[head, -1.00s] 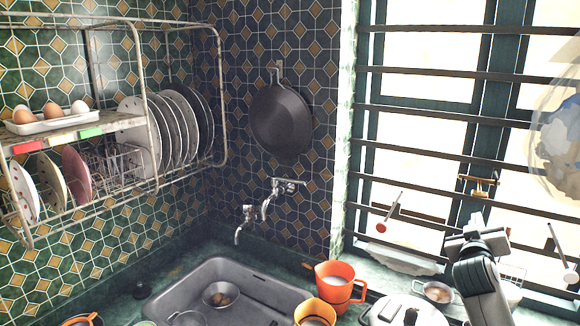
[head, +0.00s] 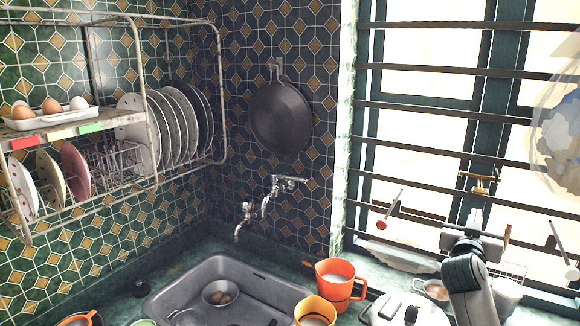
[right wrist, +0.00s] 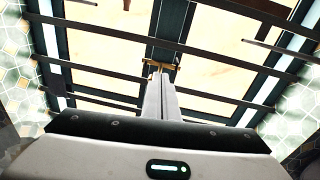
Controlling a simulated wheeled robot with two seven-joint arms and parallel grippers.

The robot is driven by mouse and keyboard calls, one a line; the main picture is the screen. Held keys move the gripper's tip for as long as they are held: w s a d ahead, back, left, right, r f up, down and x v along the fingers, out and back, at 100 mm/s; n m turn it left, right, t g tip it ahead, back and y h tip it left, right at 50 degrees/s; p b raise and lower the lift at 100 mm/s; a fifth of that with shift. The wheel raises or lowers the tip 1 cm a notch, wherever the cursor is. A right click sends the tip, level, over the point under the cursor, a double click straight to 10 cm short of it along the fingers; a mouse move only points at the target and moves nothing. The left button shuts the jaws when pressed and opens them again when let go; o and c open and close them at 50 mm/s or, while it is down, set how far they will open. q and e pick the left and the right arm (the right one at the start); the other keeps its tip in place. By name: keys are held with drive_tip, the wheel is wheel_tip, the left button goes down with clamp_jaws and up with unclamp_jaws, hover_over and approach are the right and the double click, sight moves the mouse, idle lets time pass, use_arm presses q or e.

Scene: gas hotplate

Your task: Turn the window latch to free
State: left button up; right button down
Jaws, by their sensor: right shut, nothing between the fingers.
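The window latch (head: 479,181) is a small brass piece on the dark window frame, behind the bars at the right of the head view. It also shows in the right wrist view (right wrist: 164,67), just past my fingertips. My right gripper (head: 474,214) is below the latch in the head view, with its fingers pointing up towards it. In the right wrist view its two fingers (right wrist: 159,76) are together and empty. I cannot tell whether the tips touch the latch. My left gripper is not in view.
Dark horizontal bars (head: 440,157) cross the window. A sink (head: 190,281) is at the left. A translucent round object (head: 560,125) hangs at the right edge.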

drive_tip(key=m+h, duration=0.1)
drive_tip(key=m, duration=0.4)
drive_tip(key=a+m+h+b, duration=0.1)
drive_tip(key=m, duration=0.3)
drive_tip(key=a+m+g+b, duration=0.1)
drive_tip(key=m, duration=0.4)
drive_tip(key=shift+w+a+m+h, duration=0.2)
drive_tip(key=shift+a+m+h, duration=0.1)
drive_tip(key=shift+h, duration=0.1)
drive_tip(key=shift+w+d, duration=0.1)
drive_tip(key=w+a+b+x, duration=0.1)
drive_tip(key=b+x, duration=0.2)
drive_tip(key=x, duration=0.3)
drive_tip(key=shift+w+d+f+b, duration=0.25)
drive_tip(key=shift+f+b, duration=0.1)
drive_tip(key=shift+s+d+r, duration=0.2)
drive_tip(key=shift+d+r, duration=0.05)
drive_tip(key=shift+r, duration=0.25)
idle(1.1)
